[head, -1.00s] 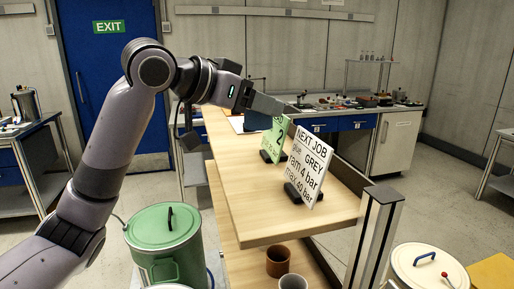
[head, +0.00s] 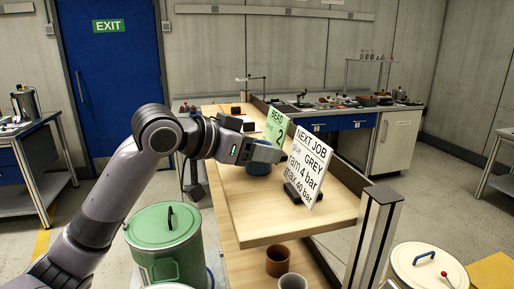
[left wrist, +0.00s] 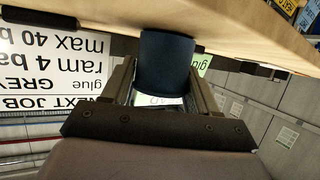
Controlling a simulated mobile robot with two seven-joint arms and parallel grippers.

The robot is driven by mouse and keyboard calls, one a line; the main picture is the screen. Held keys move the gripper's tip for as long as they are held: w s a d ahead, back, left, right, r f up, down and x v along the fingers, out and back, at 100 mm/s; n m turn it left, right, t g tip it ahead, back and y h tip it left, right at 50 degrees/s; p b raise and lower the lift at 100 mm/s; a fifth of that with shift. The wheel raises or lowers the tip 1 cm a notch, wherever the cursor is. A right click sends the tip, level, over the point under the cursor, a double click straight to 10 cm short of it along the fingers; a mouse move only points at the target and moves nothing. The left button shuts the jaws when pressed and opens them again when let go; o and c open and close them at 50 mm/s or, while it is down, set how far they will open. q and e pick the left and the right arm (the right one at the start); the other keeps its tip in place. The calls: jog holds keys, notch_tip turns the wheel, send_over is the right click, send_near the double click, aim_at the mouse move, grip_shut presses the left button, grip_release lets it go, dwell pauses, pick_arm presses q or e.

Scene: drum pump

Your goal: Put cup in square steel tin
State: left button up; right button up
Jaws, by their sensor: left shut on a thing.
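A dark blue cup (head: 258,169) is at the upper wooden shelf, below my left gripper (head: 266,153). In the left wrist view the cup (left wrist: 166,62) sits between the two fingers, and the gripper is shut on it. The far end of the cup meets the shelf board in that view; I cannot tell whether it rests on it. I cannot make out a square steel tin in these frames. My right gripper is not in view.
The shelf (head: 270,218) carries a NEXT JOB sign (head: 309,166) close right of the gripper and a green BEAD card (head: 275,126) behind. Below stand a brown cup (head: 279,262) and a grey cup (head: 293,282). A green lidded drum (head: 164,240) is left. The shelf's front is clear.

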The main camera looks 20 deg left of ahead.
pick_arm(q)
jog(key=o, duration=0.7)
jog(key=shift+f, duration=0.2)
jog(key=o, duration=0.4)
